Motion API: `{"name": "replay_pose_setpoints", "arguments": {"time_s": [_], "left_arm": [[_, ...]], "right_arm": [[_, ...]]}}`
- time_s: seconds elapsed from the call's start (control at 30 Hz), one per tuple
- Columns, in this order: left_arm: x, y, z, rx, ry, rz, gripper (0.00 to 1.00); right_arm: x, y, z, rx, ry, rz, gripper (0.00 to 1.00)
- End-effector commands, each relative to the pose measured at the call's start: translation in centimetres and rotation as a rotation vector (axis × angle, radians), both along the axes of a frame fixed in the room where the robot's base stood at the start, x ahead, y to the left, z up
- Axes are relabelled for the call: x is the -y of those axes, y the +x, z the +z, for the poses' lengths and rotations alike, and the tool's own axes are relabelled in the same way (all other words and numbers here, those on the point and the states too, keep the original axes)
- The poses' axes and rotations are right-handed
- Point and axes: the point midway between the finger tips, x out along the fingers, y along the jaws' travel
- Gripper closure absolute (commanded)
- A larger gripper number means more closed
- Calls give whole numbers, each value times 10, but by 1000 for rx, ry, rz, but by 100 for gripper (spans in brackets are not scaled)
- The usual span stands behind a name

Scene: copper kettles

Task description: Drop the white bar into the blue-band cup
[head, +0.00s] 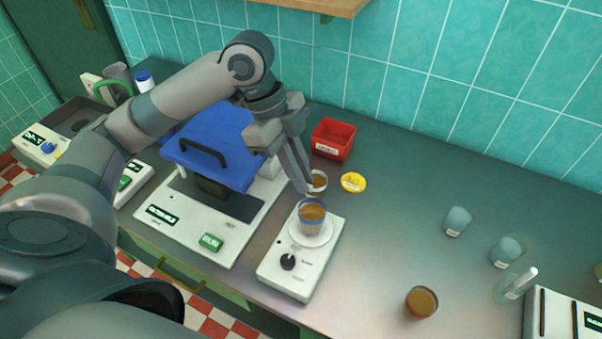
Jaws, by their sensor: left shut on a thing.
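The blue-band cup (312,218) holds brown liquid and stands upright on the round white plate of a small white device with a black knob (288,261). My left gripper (308,188) points down just above and behind the cup's far rim. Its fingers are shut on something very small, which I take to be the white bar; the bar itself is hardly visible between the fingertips. My right gripper is not in view.
A small cup (319,180) stands just behind the fingertips, near a yellow dish (353,182) and a red bin (334,138). A blue-lidded machine (215,145) stands left. Glasses (458,221) and an amber-filled cup (421,302) stand right. The middle counter is clear.

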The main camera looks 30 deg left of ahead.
Motion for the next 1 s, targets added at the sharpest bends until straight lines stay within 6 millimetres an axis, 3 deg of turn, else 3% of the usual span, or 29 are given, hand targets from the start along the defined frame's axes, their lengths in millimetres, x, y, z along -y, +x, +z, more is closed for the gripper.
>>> {"name": "replay_pose_setpoints", "arguments": {"time_s": [0.17,0.2,0.27,0.73,1.0], "left_arm": [[0,0,0,0,0,0,100],[0,0,0,0,0,0,82],[0,0,0,0,0,0,68],[-2,1,5,1,0,2,68],[-14,1,33,5,1,2,68]], "right_arm": [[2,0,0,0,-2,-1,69],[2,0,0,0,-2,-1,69],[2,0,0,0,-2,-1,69],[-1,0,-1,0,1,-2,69],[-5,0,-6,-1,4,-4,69]]}}
